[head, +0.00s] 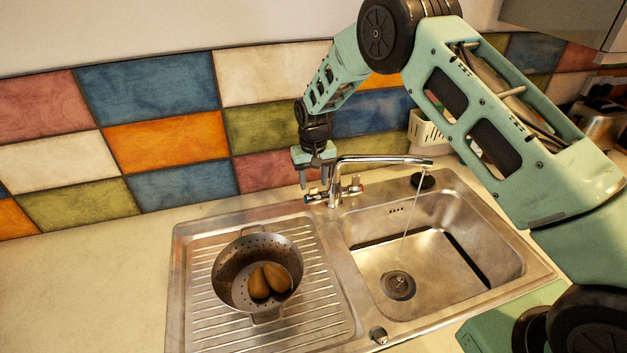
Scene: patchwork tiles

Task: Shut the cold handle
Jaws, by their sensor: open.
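A chrome mixer tap (336,180) stands behind the sink, and a thin stream of water (409,212) runs from its spout into the basin. Its right handle (354,188) shows a reddish mark. Its left handle (314,198), which seems to be the cold one, shows no clear colour from here. My gripper (314,184) points down, open, just above and behind the left handle. I cannot tell whether the fingers touch it. Nothing shows between the fingers.
A metal colander (226,281) with brown potatoes or pears (270,280) stands on the ribbed drainer (325,318). The basin (440,262) is right of it. The counter at left (85,285) is clear.

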